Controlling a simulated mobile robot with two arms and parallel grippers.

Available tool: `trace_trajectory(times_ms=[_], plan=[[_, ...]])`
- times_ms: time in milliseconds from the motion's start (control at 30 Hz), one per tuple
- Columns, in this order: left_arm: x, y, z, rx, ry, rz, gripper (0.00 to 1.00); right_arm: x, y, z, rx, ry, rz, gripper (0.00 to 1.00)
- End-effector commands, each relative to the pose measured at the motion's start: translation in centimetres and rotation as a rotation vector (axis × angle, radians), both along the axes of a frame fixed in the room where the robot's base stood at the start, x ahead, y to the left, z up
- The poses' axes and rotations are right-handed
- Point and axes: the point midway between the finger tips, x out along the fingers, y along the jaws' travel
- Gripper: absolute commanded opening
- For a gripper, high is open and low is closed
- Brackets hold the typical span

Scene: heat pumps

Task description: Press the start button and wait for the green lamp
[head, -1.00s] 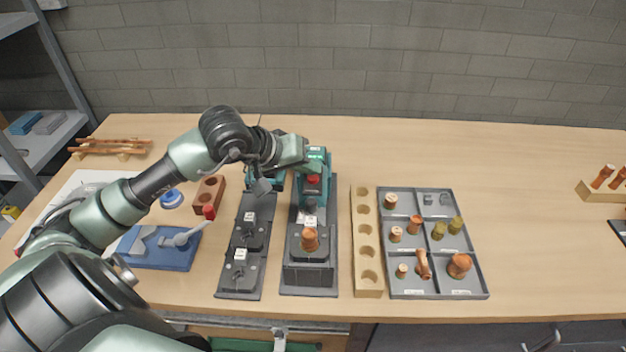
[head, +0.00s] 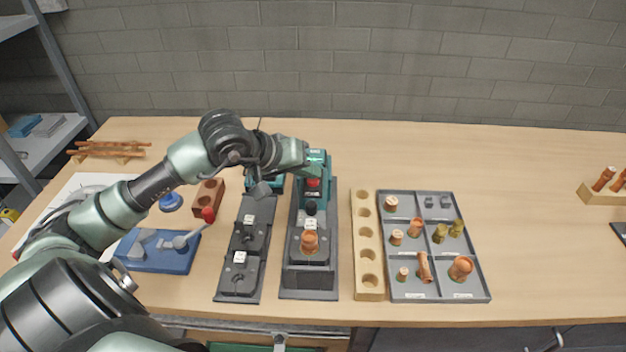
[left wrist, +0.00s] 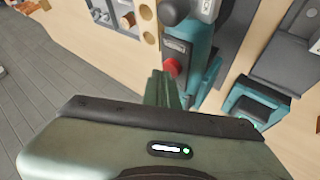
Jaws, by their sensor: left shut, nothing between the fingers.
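A teal press machine (head: 317,196) stands on a dark base on the table, with a red button (head: 313,183) on its front. A copper-coloured fitting (head: 309,242) sits upright in the fixture in front of it. My left gripper (head: 307,166) is shut and empty beside the machine's upper part. In the left wrist view, its closed fingers (left wrist: 163,84) are close to the red button (left wrist: 172,67); I cannot tell whether they touch it. No clearly lit green lamp can be made out on the machine. My right gripper is not in view.
A second dark fixture (head: 239,278) stands left of the machine. A wooden block with holes (head: 367,282) and a grey tray (head: 420,292) of fittings are to the right. A blue base with a red-knobbed lever (head: 165,260) is at the left. The table's right part is mostly clear.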

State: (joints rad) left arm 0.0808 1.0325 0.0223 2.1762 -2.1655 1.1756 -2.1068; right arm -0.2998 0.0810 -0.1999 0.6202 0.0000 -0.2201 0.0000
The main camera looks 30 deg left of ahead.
Motion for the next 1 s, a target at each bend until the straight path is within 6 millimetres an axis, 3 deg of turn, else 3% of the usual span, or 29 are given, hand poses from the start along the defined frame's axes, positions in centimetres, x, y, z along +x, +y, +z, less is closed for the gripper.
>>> trace_trajectory(times_ms=[1000], plan=[[-0.04, -0.05, -0.50, -0.001, 0.003, 0.000, 0.00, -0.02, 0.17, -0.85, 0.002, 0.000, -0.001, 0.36]])
